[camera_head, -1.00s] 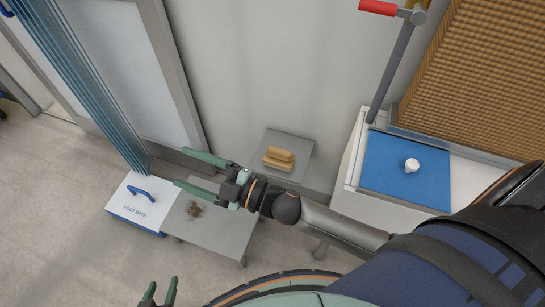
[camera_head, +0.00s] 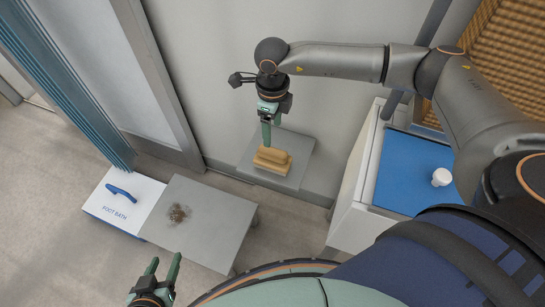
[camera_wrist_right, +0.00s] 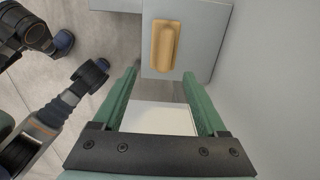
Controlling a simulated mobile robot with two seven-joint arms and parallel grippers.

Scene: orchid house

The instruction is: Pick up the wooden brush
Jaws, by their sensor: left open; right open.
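The wooden brush (camera_head: 272,160), a tan block with a stepped top, lies on a small grey shelf (camera_head: 295,176) by the wall. My right gripper (camera_head: 267,138) points down above it with its fingers open and empty. In the right wrist view the brush (camera_wrist_right: 163,46) lies beyond the open fingertips (camera_wrist_right: 158,77), on the grey surface. In the head view the fingertips overlap the brush's upper edge; I cannot tell the exact height gap. My left gripper (camera_head: 164,264) is open and empty at the bottom left, away from the brush.
A low grey table (camera_head: 213,225) with a brown dirt patch (camera_head: 178,213) stands beside a white foot bath box (camera_head: 112,213) with a blue handle. A white cabinet with a blue mat (camera_head: 405,175) and a white jar (camera_head: 441,177) is at right. The wall is behind the shelf.

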